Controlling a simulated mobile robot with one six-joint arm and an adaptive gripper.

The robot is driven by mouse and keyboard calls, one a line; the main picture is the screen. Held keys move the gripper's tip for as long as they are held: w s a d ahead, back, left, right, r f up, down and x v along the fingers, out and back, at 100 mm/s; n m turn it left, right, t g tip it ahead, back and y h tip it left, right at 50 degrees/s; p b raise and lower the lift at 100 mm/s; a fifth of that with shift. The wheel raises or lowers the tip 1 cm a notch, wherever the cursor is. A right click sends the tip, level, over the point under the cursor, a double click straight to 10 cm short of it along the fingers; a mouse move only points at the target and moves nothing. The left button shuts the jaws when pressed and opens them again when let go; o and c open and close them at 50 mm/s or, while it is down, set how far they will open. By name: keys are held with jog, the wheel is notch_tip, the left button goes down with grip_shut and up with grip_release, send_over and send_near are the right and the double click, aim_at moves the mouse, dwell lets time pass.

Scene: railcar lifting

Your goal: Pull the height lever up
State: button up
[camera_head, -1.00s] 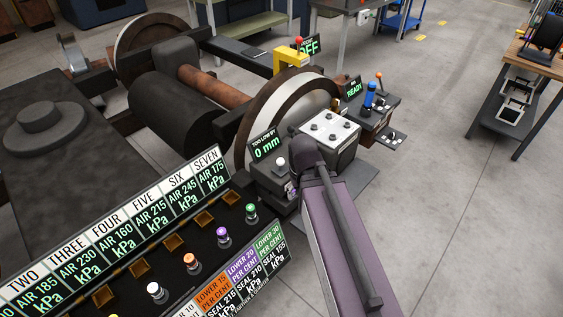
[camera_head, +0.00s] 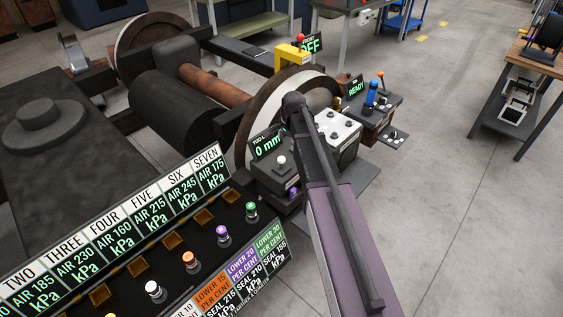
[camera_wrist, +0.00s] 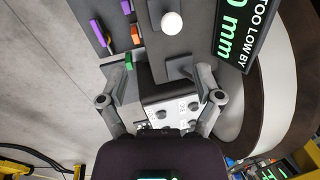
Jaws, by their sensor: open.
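A white round knob (camera_head: 281,160) stands on a dark box beside the green display reading "0 mm" (camera_head: 267,147); I take it to be the height lever, but cannot read a label. It also shows in the wrist view as a white ball (camera_wrist: 172,23), with the "TOO LOW BY" display (camera_wrist: 246,30) to its right. My gripper (camera_wrist: 163,72) is open and empty in the wrist view. The knob lies beyond its fingertips, not between them. In the head view my arm hides the gripper.
A pale panel with dark knobs (camera_wrist: 170,112) lies below the fingers in the wrist view. Purple (camera_wrist: 97,33), orange (camera_wrist: 135,36) and green (camera_wrist: 129,62) pieces sit close by at the left. The large wheel (camera_wrist: 285,70) curves along the right.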

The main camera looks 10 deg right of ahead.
aim_at(282, 157)
jog(key=shift+w+m, duration=0.5)
jog(key=shift+w, duration=0.45)
jog(key=shift+f, duration=0.15)
jog(key=f+b, duration=0.4)
jog(key=w+f+b, duration=0.1)
jog(key=f+b, duration=0.4)
jog(key=w+a+f+b, duration=0.1)
jog(key=f+b, duration=0.3)
jog(key=shift+w+f+b, duration=0.15)
jog(key=shift+f+b, duration=0.05)
jog(key=shift+b, duration=0.1)
dwell(0.3)
